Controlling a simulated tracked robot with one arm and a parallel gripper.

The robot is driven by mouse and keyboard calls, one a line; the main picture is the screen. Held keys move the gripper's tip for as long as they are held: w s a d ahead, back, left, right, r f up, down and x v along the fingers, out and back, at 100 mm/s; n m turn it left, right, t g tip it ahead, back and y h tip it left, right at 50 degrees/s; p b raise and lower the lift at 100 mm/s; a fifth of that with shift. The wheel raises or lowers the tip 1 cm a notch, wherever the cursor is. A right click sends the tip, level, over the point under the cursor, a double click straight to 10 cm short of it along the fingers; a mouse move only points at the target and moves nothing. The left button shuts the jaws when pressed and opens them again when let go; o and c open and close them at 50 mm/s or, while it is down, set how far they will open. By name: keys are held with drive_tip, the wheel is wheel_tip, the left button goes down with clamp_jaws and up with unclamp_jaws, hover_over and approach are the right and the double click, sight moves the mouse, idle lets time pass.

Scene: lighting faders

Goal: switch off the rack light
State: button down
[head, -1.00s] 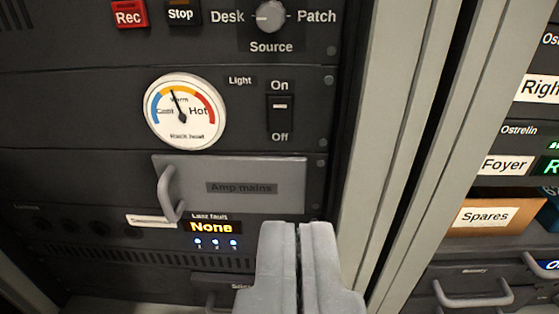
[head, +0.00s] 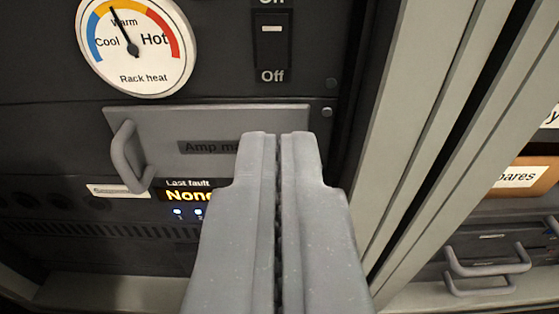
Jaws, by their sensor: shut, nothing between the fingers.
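The rack light switch (head: 271,41) is a dark rocker with a pale line on its upper part. It sits on the black rack panel at the upper middle of the view. "Off" is printed below it, and the label above is cut by the top edge of the picture. My gripper (head: 279,136) is shut and empty, pointing up from the bottom middle. In the picture its tips are below the switch, over the "Amp mains" flap. I cannot tell how far they are from the panel.
A round rack heat gauge (head: 135,45) is left of the switch. The grey "Amp mains" flap (head: 220,120) with its protruding handle (head: 125,158) lies below. A "Last fault" display (head: 185,196) reads "None", partly hidden. A pale rack post (head: 425,110) stands right, with drawer handles (head: 487,262) beyond.

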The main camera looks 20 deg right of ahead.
sight(283, 62)
drive_tip(key=b+x, duration=0.2)
drive_tip(key=x, duration=0.8)
drive_tip(key=shift+f+b, duration=0.1)
drive_tip(key=shift+b, duration=0.25)
drive_tip(key=shift+d, duration=0.1)
